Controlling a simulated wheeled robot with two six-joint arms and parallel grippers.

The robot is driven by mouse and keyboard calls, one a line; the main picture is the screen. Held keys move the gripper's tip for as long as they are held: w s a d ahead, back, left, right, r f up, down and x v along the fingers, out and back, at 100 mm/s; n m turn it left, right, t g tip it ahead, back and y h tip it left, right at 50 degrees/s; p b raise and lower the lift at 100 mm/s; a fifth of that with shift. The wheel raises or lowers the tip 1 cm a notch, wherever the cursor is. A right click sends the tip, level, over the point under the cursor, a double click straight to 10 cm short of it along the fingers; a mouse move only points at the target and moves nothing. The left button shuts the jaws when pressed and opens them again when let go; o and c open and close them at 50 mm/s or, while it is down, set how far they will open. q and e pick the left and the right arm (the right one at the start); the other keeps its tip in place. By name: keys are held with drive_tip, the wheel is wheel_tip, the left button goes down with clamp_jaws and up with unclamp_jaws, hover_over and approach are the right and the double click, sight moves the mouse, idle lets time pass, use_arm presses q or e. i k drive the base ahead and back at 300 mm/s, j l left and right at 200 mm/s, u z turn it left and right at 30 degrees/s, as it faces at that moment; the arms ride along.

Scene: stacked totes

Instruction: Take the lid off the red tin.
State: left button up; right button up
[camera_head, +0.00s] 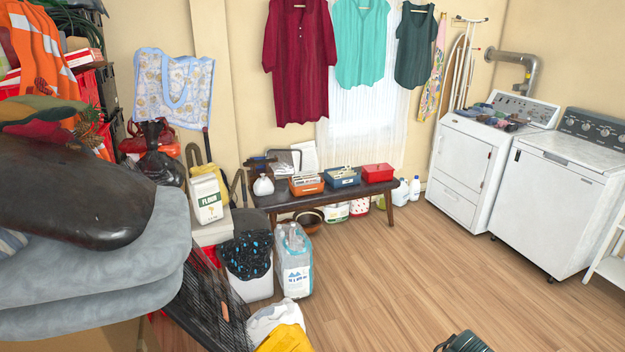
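A red tin (378,173) stands at the right end of a dark bench (337,196) against the far wall. It is small in the view, and its top looks covered by a flat red lid. An open blue box with pale contents (342,177) stands just left of it. An open orange box (306,184) stands further left. Neither of my grippers is in view.
Grey cushions (90,270) with a dark item on top fill the near left. White machines (468,168) stand right. A dark green object (462,342) lies low. The middle wooden floor is clear.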

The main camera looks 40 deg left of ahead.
sight(380, 177)
drive_tip(key=i+l+u, duration=0.1)
drive_tip(key=i, duration=0.3)
drive_tip(key=i+l, duration=0.1)
drive_tip(key=i, duration=0.35)
drive_tip(key=i+l+u, duration=0.15)
drive_tip(key=i, duration=0.25)
drive_tip(key=i+l, duration=0.15)
drive_tip(key=i, duration=0.25)
drive_tip(key=i+j+u, duration=0.1)
drive_tip(key=i+u, duration=0.6)
drive_tip(key=i+l+u, duration=0.2)
drive_tip(key=i+u, duration=0.15)
drive_tip(key=i+j+u, duration=0.1)
drive_tip(key=i+u, duration=0.55)
drive_tip(key=i, duration=0.2)
